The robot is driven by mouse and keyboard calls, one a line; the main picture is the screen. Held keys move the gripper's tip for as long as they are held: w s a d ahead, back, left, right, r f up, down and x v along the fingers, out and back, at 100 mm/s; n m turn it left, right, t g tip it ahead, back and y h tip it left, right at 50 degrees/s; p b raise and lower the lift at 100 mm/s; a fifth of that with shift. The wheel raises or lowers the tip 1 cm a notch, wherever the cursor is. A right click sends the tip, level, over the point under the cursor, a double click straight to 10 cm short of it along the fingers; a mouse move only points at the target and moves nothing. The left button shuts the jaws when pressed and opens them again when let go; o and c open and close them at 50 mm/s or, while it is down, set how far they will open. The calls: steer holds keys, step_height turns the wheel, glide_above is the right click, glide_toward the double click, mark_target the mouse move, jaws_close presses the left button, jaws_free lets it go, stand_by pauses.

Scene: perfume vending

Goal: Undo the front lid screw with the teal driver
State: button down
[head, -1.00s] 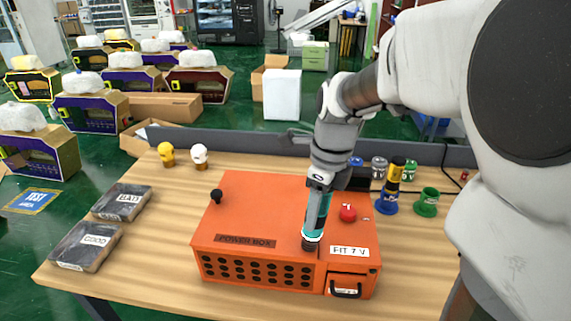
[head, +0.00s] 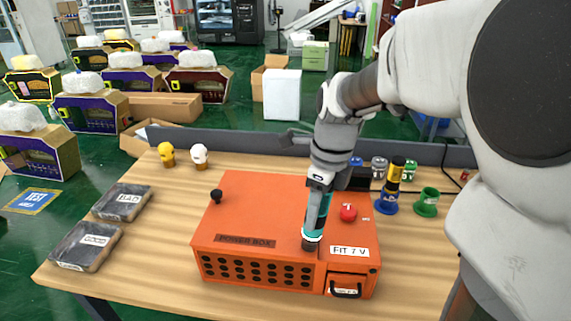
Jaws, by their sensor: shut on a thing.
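The orange power box (head: 263,200) stands on the wooden table, with a "POWER BOX" plate and a "FIT 7 V" label on it. My gripper (head: 319,186) points down over the box's front lid area and is shut on the teal driver (head: 317,212). The driver is nearly upright, slightly tilted, and its dark lower end (head: 311,244) meets the lid near the front edge. The front screw is hidden under the driver. A black knob-like piece (head: 216,196) stands at the lid's back left. A red knob (head: 348,212) is to the driver's right.
A yellow-and-black driver (head: 394,176) stands in a blue holder (head: 385,203); a green holder (head: 426,203) is beside it. Trays marked BAD (head: 123,202) and GOOD (head: 87,246) lie at left. Yellow (head: 167,154) and white (head: 199,157) head-shaped pieces stand behind. The table's left middle is clear.

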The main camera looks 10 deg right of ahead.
steer(key=shift+s, duration=0.1)
step_height(320, 180, up, 7)
steer(key=p, duration=0.6)
steer(key=shift+r, duration=0.1)
